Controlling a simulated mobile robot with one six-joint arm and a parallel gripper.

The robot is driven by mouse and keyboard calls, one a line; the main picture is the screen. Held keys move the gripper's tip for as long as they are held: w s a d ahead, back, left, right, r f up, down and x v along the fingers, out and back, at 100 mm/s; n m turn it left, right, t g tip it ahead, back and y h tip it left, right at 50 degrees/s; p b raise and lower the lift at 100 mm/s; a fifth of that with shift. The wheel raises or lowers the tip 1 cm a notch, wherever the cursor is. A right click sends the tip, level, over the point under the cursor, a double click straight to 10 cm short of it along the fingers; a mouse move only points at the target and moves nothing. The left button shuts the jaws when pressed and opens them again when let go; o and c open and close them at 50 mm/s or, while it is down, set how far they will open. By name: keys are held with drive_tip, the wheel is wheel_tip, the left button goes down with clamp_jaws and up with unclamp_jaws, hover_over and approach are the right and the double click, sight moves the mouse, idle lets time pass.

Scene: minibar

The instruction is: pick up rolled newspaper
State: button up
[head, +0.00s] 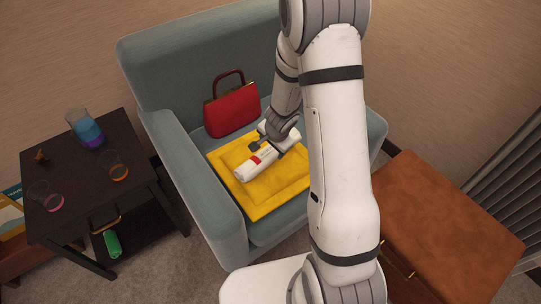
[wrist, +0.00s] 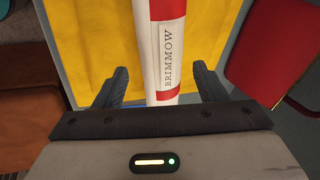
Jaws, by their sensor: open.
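The rolled newspaper (head: 257,163) is a white roll with a red band, lying on a yellow cushion (head: 232,193) on the armchair seat. In the wrist view the newspaper (wrist: 168,50) runs up from between my fingers and carries a label reading BRIMMOW. My gripper (head: 268,148) is at the newspaper, partly hidden by my arm in the head view. In the wrist view my gripper (wrist: 160,88) is open, with one finger on each side of the roll and a visible gap on both sides.
A red handbag (head: 232,108) stands behind the cushion on the blue-grey armchair (head: 160,70). A dark side table (head: 82,190) with several glass vessels stands at the left. A brown leather case or ottoman (head: 450,215) is at the right.

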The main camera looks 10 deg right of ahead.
sight(270, 151)
drive_tip(key=b+x, duration=0.1)
drive_tip(key=x, duration=0.1)
drive_tip(key=b+x, duration=0.1)
drive_tip(key=x, duration=0.1)
drive_tip(key=b+x, duration=0.1)
drive_tip(key=x, duration=0.2)
drive_tip(key=shift+w+d+r, duration=0.1)
drive_tip(key=shift+w, duration=0.15)
drive_tip(key=shift+r, duration=0.1)
drive_tip(key=shift+c, duration=0.5)
drive_tip(key=c, duration=0.7)
